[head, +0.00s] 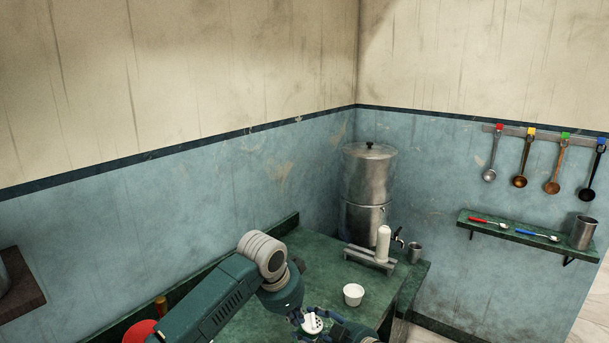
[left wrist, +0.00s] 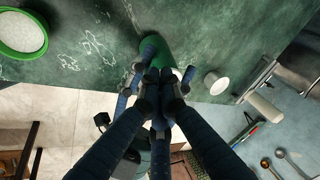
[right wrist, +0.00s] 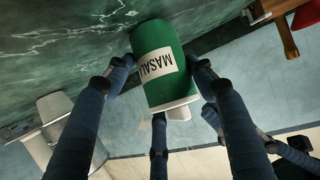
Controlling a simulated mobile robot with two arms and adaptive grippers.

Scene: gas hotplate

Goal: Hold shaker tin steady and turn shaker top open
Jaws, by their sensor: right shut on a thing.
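The green shaker tin with a MASALA label (right wrist: 160,62) is between the fingers of my right gripper (right wrist: 155,82) in the right wrist view, tilted, its white end towards the camera. The tin also shows in the left wrist view (left wrist: 157,52), partly hidden by fingers. The white, holed shaker top (head: 313,322) shows at the bottom of the head view among blue fingers. My left gripper's fingertips (left wrist: 161,78) are drawn together in front of the tin; I cannot tell if they touch the top. In the head view the tin's body is hidden.
A white cup (head: 353,294) stands on the green counter (head: 320,270). Behind it are a rack with a white bottle (head: 383,244) and a metal dispenser (head: 367,190). A green bowl with white contents (left wrist: 22,32) is at the left wrist view's upper left. Ladles hang at right.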

